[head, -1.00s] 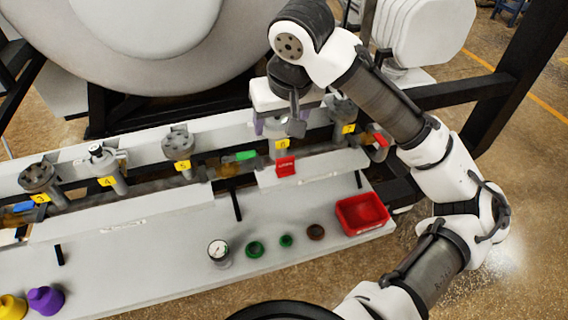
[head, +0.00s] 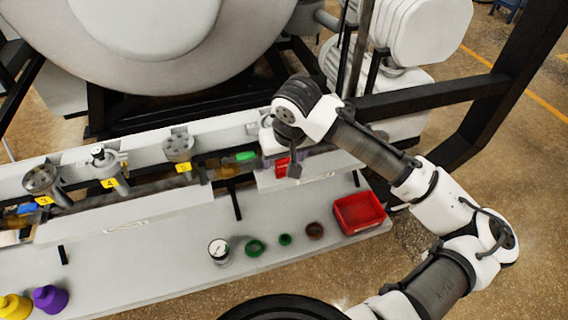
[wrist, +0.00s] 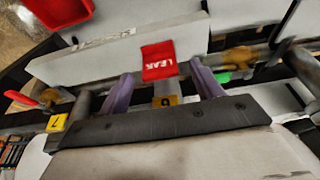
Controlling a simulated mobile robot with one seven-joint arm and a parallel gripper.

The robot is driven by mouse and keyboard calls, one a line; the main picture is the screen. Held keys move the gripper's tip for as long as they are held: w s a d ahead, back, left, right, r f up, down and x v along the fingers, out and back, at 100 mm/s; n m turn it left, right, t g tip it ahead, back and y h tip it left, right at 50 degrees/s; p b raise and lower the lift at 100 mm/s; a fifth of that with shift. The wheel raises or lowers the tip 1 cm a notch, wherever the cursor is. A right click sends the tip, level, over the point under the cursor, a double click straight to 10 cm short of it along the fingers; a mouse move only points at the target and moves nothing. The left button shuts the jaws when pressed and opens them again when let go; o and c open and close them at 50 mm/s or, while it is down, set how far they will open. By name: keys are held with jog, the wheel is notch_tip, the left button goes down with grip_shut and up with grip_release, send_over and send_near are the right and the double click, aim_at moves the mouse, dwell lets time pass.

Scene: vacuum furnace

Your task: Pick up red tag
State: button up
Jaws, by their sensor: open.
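In the head view the red tag (head: 281,168) is partly hidden by my wrist. My gripper (wrist: 158,80) is open, with its two purple fingers on either side of the tag's line. The fingertips reach near the lower part of the tag as pictured. I cannot tell whether they touch it. In the head view my gripper (head: 277,160) is mostly hidden behind my wrist.
A red tray (head: 360,213) stands at the right end of the white bench. A gauge (head: 219,251), green rings and a brown ring lie left of it. Valves labelled 3, 4 and 5 line the rail. A red handle (wrist: 20,98) is near label 7.

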aim_at(284, 159)
jog(key=shift+x, duration=0.8)
jog(key=c, duration=1)
jog(key=shift+c, duration=0.2)
jog(key=shift+r, duration=0.1)
notch_tip(284, 159, up, 20)
jog(key=b, duration=0.2)
